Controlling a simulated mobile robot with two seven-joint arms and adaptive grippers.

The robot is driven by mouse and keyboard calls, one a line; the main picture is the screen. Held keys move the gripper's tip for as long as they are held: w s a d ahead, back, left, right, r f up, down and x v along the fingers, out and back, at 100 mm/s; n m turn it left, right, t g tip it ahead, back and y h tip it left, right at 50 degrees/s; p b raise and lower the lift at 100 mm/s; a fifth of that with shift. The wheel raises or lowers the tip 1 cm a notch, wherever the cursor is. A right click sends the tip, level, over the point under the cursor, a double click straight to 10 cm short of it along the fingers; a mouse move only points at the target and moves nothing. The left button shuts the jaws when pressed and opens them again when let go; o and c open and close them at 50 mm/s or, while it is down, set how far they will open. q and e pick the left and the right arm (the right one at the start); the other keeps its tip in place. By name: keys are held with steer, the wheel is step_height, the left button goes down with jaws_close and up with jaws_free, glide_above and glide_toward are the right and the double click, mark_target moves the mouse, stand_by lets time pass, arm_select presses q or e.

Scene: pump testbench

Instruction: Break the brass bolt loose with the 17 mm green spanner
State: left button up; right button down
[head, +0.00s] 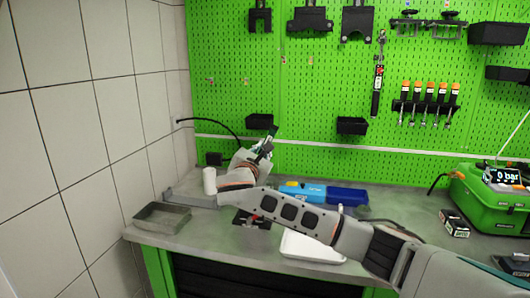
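My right arm reaches in from the right across the bench. My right gripper (264,149) is at its far end, raised in front of the green pegboard. The gripper is dark and small here, with a thin, partly green shape at its fingertips; I cannot tell whether that is the green spanner or part of the gripper. I cannot tell whether its fingers are open or shut. I cannot make out the brass bolt; the arm covers part of the bench. A dark fixture with red parts (252,219) sits partly hidden under the arm. My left gripper is not in view.
A grey tray (148,218) stands at the left bench end, a white tray (300,250) at the front. Blue boxes (347,196) lie behind the arm. A green pump unit (485,204) reading 0 bar and a small box (454,223) stand right. Tools hang on the pegboard (330,80).

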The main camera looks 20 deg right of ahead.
steer(key=shift+s, duration=0.1)
stand_by(0.5)
steer(key=shift+v, duration=2.2)
steer(key=s+a+f+n+t+y, duration=0.1)
steer(key=s+f+n+y, duration=0.15)
steer(key=s+f, duration=0.45)
steer(key=s+a+f+n+t+y, duration=0.1)
steer(key=s+a+f+y, duration=0.2)
steer(key=f, duration=0.8)
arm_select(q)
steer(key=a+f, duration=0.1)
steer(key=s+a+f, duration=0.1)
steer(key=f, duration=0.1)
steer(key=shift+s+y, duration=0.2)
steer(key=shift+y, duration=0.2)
arm_select(e)
steer(key=s+d+f+n+y, duration=0.1)
steer(key=s+y, duration=0.1)
steer(key=s, duration=0.8)
steer(key=s+d+f+n+t+y, duration=0.1)
steer(key=s+f+n+y, duration=0.1)
steer(key=s, duration=0.7)
steer(key=shift+s+d, duration=0.25)
steer(key=shift+s, duration=0.1)
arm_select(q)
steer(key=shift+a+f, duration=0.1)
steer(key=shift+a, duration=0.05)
arm_select(e)
steer(key=shift+y, duration=0.25)
